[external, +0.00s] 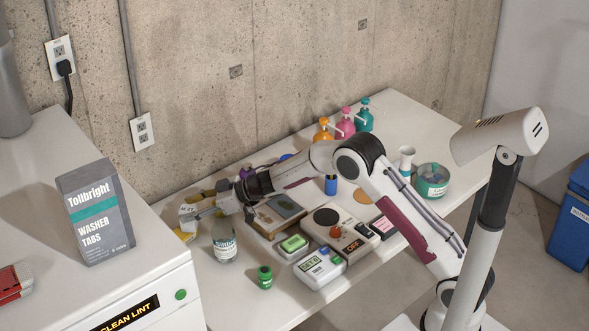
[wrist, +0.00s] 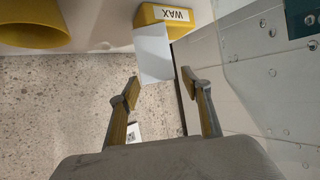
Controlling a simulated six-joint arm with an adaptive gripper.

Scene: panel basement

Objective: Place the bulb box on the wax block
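The yellow wax block (wrist: 178,14), its WAX label upside down, is at the top of the wrist view; some yellow of it shows at the table's left end in the external view (external: 184,237). A plain pale box (wrist: 155,54), probably the bulb box, overlaps the block's near left part and seems to rest on it, overhanging towards me; the contact is hidden. It looks whitish in the external view (external: 187,214). My gripper (wrist: 161,82) is open, fingertips just short of the box, with nothing between them. In the external view, my gripper (external: 203,208) is beside the box.
A yellow round container (wrist: 35,24) is at the wrist view's upper left. A clear jar (external: 224,243) and a green bottle (external: 265,278) stand near the table's front. A white appliance with a grey washer-tabs box (external: 95,212) borders the left. Several devices crowd the middle.

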